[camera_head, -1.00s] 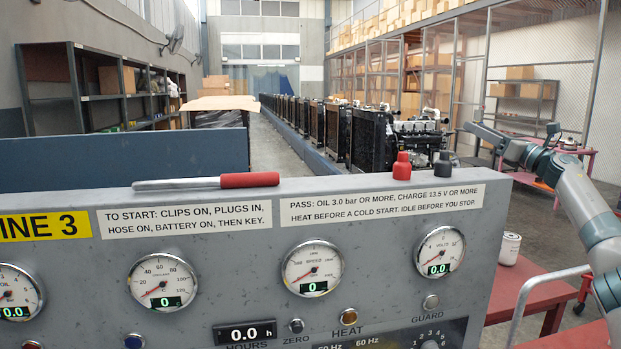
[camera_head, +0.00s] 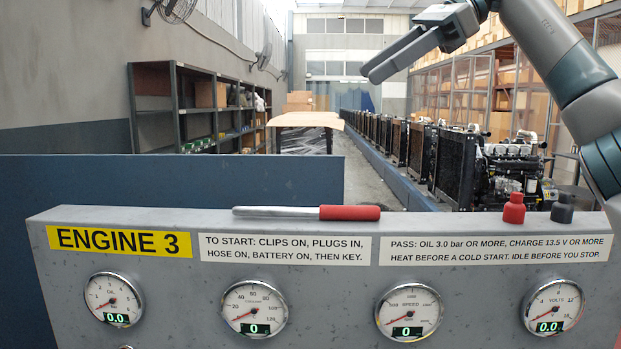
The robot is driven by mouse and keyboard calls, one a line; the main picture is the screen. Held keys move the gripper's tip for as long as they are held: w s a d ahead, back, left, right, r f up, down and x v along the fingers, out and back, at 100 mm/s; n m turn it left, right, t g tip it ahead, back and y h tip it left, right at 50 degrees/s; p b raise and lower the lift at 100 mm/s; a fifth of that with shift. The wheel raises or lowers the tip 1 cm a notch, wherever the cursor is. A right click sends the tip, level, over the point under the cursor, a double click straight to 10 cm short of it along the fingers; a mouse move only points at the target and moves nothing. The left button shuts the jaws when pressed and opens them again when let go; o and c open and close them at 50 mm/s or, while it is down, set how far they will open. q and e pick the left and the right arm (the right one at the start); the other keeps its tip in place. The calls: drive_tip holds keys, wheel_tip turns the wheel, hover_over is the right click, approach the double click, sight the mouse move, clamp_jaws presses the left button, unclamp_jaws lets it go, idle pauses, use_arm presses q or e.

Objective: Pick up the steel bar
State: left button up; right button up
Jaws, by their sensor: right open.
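The steel bar (camera_head: 276,212) lies flat along the top edge of the grey engine panel (camera_head: 120,218). It is a thin metal rod with a red grip (camera_head: 350,213) at its right end. My right gripper (camera_head: 385,62) is open and empty, high above the panel. It shows above and a little to the right of the red grip, clearly apart from it. Its arm comes in from the right edge. My left gripper is not in view.
A red cap (camera_head: 514,208) and a black cap (camera_head: 562,208) stand on the panel top, right of the bar. A blue wall (camera_head: 170,180) is behind the panel. Several engines (camera_head: 510,170) line the back right. The space above the bar is clear.

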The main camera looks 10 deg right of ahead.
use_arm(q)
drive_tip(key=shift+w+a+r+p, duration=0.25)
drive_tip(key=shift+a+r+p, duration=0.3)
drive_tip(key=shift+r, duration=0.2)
use_arm(e)
wheel_tip(320, 180, down, 7)
drive_tip(key=w+a+m+g+h, duration=0.1)
drive_tip(key=a+m+g+h, duration=0.1)
drive_tip(key=h, duration=0.4)
drive_tip(key=shift+a+m+g, duration=0.15)
drive_tip(key=shift+m+g, duration=0.15)
drive_tip(key=shift+f, duration=0.15)
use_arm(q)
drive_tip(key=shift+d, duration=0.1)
use_arm(e)
drive_tip(key=x, duration=1.1)
drive_tip(key=shift+f, duration=0.1)
drive_tip(key=shift+w+a+f, duration=0.1)
drive_tip(key=shift+a+f, duration=0.1)
drive_tip(key=shift+f, duration=0.25)
